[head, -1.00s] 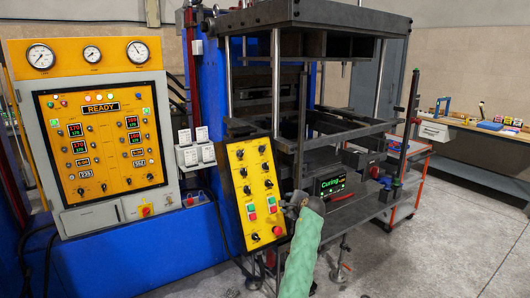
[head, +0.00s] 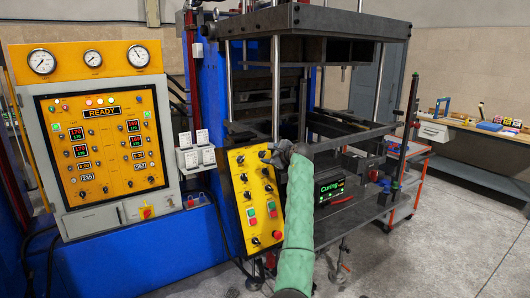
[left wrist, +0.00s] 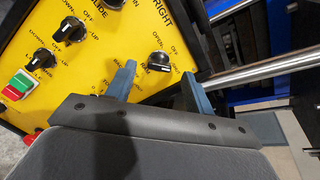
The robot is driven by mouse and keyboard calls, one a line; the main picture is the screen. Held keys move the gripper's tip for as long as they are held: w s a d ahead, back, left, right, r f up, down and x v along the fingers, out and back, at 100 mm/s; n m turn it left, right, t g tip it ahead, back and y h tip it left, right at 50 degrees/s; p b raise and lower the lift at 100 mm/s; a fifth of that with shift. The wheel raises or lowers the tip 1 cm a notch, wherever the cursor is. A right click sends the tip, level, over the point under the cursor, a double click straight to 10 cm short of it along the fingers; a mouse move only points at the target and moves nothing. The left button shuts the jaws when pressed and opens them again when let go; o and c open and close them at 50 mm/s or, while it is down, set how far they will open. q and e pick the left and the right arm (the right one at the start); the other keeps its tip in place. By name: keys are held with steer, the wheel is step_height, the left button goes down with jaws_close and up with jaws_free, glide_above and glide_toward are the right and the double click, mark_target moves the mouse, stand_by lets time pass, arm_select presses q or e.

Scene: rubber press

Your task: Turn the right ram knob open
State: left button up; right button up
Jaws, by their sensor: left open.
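The yellow control panel (head: 250,212) stands tilted in front of the press, with several black knobs in two columns. In the left wrist view, the right ram knob (left wrist: 160,62) is black with a white-edged grip lying nearly level in the picture. It sits under the RIGHT heading, with OPEN printed above it and RAM beside it. My left gripper (left wrist: 159,72) is open, its two blue fingers on either side of the knob in the picture; contact is not visible. In the head view, my left gripper (head: 275,154) is at the panel's upper right. My right gripper is out of view.
Another knob (left wrist: 69,30) and a green-red button (left wrist: 17,84) lie left of the fingers. A metal rod (left wrist: 265,70) runs close on the right. The press (head: 335,20) stands behind the panel, and a larger control cabinet (head: 100,150) stands left.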

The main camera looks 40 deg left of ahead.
mark_target(264, 154)
arm_select(q)
steer(key=p+x, duration=0.1)
steer(key=x, duration=0.1)
steer(key=shift+w+a, duration=0.15)
steer(key=shift+a, duration=0.25)
steer(key=shift+w+a+f, duration=0.15)
steer(key=shift+a+f, duration=0.1)
steer(key=shift+a, duration=0.1)
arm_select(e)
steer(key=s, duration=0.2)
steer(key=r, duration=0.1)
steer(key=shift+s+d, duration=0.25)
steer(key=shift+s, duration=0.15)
arm_select(q)
steer(key=c, duration=1)
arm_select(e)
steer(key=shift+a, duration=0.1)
